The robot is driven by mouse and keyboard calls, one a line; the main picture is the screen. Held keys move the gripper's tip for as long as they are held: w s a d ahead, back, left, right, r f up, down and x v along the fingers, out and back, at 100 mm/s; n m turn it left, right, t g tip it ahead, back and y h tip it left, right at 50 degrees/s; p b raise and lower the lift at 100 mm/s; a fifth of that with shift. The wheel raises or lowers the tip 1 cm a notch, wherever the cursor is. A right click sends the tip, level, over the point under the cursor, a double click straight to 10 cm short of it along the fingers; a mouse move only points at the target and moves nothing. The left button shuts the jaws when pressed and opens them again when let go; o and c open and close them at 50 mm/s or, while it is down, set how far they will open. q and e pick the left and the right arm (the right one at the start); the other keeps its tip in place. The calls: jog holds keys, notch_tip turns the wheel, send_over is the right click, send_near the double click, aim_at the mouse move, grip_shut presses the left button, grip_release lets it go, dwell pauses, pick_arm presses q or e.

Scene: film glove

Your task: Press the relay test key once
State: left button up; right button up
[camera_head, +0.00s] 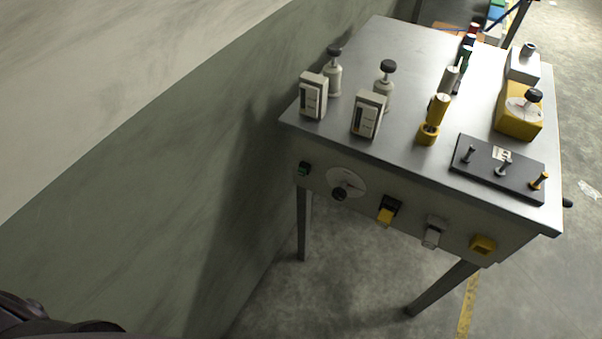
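A grey metal bench (395,55) stands right of centre with many controls; I cannot tell by any label which is the relay test key. Its front face carries a small green button (304,169), a dial with a black knob (340,193), a yellow switch (387,213), a grey switch (433,234) and a yellow block (482,244). On top, a black plate (490,181) bears three small upright posts, the right one yellow-topped. Neither gripper can be made out; a dark part of mine shows at the lower left corner, away from the bench.
On the bench top stand two meters (313,95) (368,114), black-knobbed posts (386,88), a yellow cylinder (436,112) and a yellow box with a dial (519,112). A grey-green wall (150,180) runs along the left. Concrete floor (340,285) is clear before the bench.

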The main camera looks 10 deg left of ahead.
pick_arm(q)
grip_shut()
jog(key=shift+a, duration=0.15)
dwell(1.2)
